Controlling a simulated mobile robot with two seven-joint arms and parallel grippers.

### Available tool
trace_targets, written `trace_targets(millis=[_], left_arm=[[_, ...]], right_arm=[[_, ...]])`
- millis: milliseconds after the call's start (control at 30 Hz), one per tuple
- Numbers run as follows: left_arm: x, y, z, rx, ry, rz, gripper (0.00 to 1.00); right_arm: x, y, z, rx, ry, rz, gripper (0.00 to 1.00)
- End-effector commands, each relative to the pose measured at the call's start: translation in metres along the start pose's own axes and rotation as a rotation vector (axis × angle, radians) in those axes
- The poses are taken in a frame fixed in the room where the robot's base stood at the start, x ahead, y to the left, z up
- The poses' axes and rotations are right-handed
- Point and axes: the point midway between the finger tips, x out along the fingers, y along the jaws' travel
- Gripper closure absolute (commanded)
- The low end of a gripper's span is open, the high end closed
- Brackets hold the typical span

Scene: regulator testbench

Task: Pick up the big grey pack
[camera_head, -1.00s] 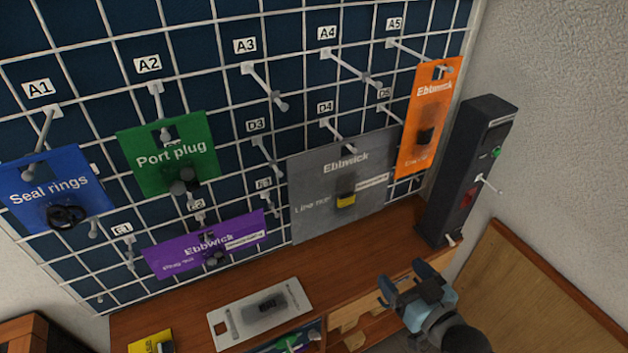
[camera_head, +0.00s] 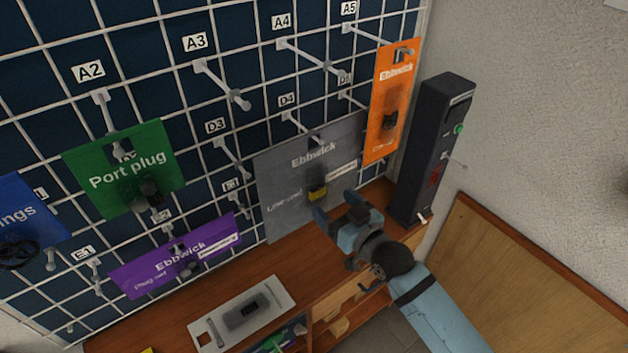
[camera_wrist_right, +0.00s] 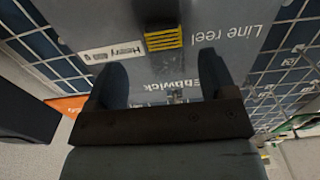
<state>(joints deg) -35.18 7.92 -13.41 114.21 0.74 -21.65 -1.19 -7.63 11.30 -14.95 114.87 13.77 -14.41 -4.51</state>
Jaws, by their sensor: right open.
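The big grey pack (camera_head: 284,172) hangs on the grid wall below the D4 label, with "Ebbwick" and "Line reel" on its face and a small yellow and black item in its window. My right gripper (camera_head: 340,208) is in front of the pack's lower right part. In the right wrist view the grey pack (camera_wrist_right: 215,62) fills much of the picture, upside down. The open, empty fingers of the right gripper (camera_wrist_right: 160,82) point at it on both sides of its printed name. I cannot tell whether they touch it. My left gripper is not in view.
An orange pack (camera_head: 392,100) hangs just right of the grey one, and a dark upright device (camera_head: 432,150) stands beyond it. A purple pack (camera_head: 176,256) and a green pack (camera_head: 124,170) hang to the left. A white pack (camera_head: 243,315) lies on the wooden shelf below.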

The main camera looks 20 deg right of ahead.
Motion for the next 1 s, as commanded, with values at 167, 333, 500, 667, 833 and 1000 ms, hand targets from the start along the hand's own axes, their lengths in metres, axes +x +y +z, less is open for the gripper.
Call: trace_targets(millis=[167,333,500,667,833,1000], left_arm=[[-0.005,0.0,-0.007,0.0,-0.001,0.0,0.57],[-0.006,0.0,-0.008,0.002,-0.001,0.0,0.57],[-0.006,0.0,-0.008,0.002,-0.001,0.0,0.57],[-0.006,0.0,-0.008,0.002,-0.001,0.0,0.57],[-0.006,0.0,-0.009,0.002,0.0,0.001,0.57],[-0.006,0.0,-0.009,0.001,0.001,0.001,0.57]], right_arm=[[0.029,-0.005,-0.005,0.001,0.003,0.0,0.22],[0.044,-0.005,-0.003,0.0,0.002,0.0,0.22],[0.045,-0.005,-0.002,0.0,0.001,0.0,0.22],[0.045,-0.005,-0.002,0.0,0.001,0.0,0.43],[0.044,-0.005,-0.002,0.0,0.001,0.0,0.82],[0.045,-0.005,-0.003,0.0,0.004,0.0,0.89]])
